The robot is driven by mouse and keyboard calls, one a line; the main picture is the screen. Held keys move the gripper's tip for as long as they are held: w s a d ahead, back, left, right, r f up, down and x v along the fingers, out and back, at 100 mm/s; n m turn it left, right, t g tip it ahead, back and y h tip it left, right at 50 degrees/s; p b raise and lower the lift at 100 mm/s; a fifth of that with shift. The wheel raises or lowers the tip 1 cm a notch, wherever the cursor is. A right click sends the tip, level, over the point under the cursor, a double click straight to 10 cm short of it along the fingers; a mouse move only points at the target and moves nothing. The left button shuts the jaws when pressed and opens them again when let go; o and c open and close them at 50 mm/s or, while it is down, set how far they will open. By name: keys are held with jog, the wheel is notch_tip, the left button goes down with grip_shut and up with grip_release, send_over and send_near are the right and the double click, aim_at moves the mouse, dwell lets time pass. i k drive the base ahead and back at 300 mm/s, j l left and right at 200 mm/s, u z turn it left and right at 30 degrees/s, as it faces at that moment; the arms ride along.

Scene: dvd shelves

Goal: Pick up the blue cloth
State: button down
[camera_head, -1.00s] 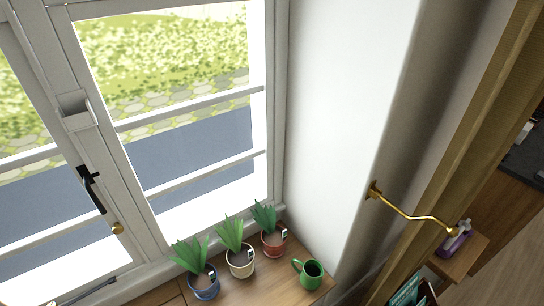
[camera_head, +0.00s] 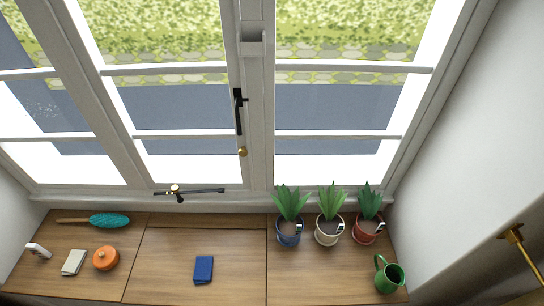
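A small dark blue folded item (camera_head: 203,269), which looks like the blue cloth, lies flat on the middle of the wooden surface below the window. Nothing covers it and nothing touches it. My gripper is not in view.
On the wooden surface (camera_head: 170,245), left of the blue item, are an orange round pot (camera_head: 106,258), a pale cloth-like item (camera_head: 74,262), a white bottle (camera_head: 38,250) and a teal brush (camera_head: 108,220).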

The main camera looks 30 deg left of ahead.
aim_at(203, 267)
jog(key=u, duration=1.6)
